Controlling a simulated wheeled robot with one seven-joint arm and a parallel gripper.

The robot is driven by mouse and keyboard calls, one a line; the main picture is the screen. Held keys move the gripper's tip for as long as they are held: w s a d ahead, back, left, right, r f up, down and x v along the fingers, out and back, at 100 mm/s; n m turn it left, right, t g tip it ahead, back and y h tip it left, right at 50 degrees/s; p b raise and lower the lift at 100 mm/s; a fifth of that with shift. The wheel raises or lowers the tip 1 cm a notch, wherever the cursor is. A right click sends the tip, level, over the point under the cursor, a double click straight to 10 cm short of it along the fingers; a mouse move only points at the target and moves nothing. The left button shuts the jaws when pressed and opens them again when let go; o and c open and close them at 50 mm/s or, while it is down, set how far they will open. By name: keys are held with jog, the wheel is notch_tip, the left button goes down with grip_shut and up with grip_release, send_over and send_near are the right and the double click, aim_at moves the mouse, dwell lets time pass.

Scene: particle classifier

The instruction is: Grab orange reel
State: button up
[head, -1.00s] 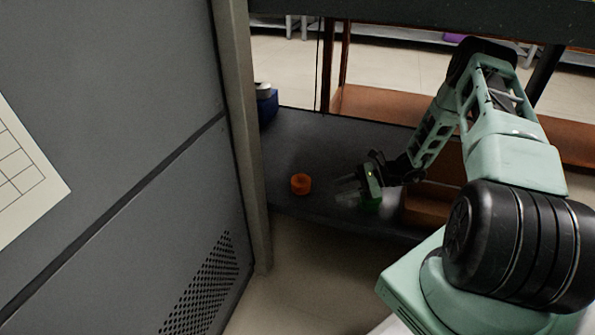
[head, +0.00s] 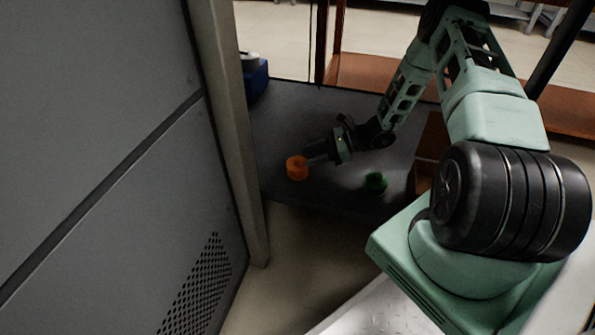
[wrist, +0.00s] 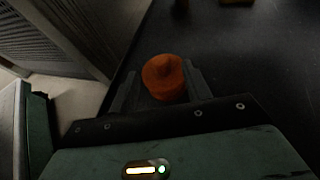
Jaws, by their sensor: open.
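The orange reel (head: 297,168) stands on the dark shelf near its left end, close to the grey upright post. My gripper (head: 313,155) is beside it on the right, with its fingers pointing left toward it. In the wrist view the orange reel (wrist: 163,76) shows at the fingertips, roughly between the two open fingers of my gripper (wrist: 160,90). The right finger is very close to the reel. I cannot tell whether either finger touches it.
A green reel (head: 375,183) lies on the dark shelf (head: 290,110) right of my gripper. A blue object (head: 256,80) stands at the shelf's back left. A grey cabinet (head: 90,180) and post (head: 232,130) bound the left side. A brown box (head: 428,150) is at right.

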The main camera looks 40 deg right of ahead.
aim_at(299, 157)
jog(key=b+x, duration=0.3)
jog(key=x, duration=0.1)
jog(key=shift+w+a+f+b, duration=0.2)
jog(key=shift+b, duration=0.1)
jog(key=shift+w+a, duration=0.2)
jog(key=shift+a, duration=0.1)
grip_shut()
